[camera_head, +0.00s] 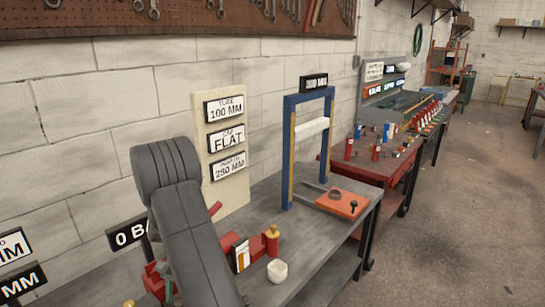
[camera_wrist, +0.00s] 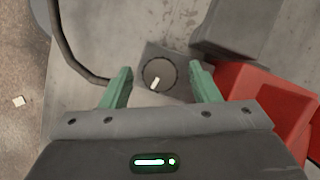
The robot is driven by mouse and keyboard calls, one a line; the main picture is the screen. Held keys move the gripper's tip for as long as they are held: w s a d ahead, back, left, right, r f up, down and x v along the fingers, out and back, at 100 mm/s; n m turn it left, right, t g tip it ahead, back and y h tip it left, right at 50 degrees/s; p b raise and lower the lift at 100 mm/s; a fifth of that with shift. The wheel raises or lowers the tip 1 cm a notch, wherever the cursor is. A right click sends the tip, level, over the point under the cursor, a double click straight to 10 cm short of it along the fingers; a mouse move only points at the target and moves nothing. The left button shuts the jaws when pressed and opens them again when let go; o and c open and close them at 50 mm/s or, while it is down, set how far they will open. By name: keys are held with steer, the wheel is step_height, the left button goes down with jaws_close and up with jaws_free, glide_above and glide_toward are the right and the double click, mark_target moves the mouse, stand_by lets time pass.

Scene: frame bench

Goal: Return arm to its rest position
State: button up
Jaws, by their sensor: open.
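My gripper (camera_wrist: 160,72) shows in the wrist view with its two green fingers spread apart and nothing between them. Beyond the fingertips is a round dark knob or dial (camera_wrist: 158,75) with a white mark, on a grey square plate. I cannot tell how far the fingertips are from it.
The grey bench (camera_head: 325,236) carries a blue frame (camera_head: 289,150), a cream sign board (camera_head: 204,104), an orange block (camera_head: 341,204) and a white piece (camera_head: 277,271). In the wrist view, a red block (camera_wrist: 246,82) and a black cable (camera_wrist: 66,50) flank the plate.

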steer(key=m+y, duration=0.1)
steer(key=m, duration=0.1)
steer(key=m+t+p, duration=0.1)
steer(key=m, duration=0.1)
steer(key=shift+s+d+r+m+y, duration=0.1)
steer(key=shift+d+r+m+y, duration=0.05)
steer(key=shift+m+y, duration=0.25)
steer(key=shift+v, duration=1.95)
steer(key=shift+d+r, duration=0.1)
